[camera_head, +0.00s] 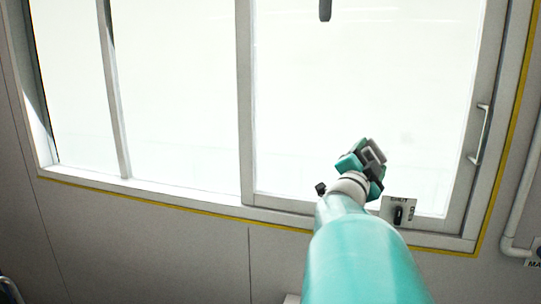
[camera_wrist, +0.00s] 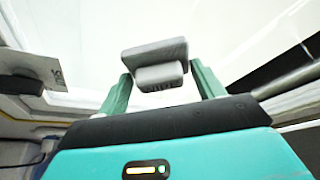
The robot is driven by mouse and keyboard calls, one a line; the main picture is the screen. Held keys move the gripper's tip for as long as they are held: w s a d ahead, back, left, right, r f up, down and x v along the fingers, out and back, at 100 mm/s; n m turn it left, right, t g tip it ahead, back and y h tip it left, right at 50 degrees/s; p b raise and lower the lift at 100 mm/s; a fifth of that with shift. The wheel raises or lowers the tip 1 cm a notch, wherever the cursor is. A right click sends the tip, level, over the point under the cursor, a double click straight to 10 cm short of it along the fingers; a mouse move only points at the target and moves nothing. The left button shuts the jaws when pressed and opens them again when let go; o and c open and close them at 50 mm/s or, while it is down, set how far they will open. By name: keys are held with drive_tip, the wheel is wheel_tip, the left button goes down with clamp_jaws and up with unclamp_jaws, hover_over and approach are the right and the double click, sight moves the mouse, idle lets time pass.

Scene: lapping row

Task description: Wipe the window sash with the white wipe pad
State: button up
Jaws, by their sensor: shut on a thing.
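The window sash (camera_head: 246,110) is the grey-framed right-hand pane in the head view, with bright glass and an upright handle (camera_head: 482,135) at its right side. My gripper (camera_head: 368,158) is in front of the lower right part of this pane. In the wrist view my gripper (camera_wrist: 160,80) has its two green fingers closed on the wipe pad (camera_wrist: 155,52), a pale grey-white block with a smaller grip block below it. The pad also shows as a small grey piece at my gripper's tip in the head view (camera_head: 376,149). Whether the pad touches the glass I cannot tell.
A small labelled plate with a black switch (camera_head: 398,212) sits at the lower frame, just right of my arm. A pale pipe (camera_head: 522,190) runs down the right wall. A yellow line borders the window frame. A dark object (camera_head: 325,10) hangs at the top.

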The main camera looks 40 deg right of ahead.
drive_tip(key=shift+w+d, duration=0.3)
drive_tip(key=shift+d, duration=0.25)
drive_tip(key=shift+s, duration=0.1)
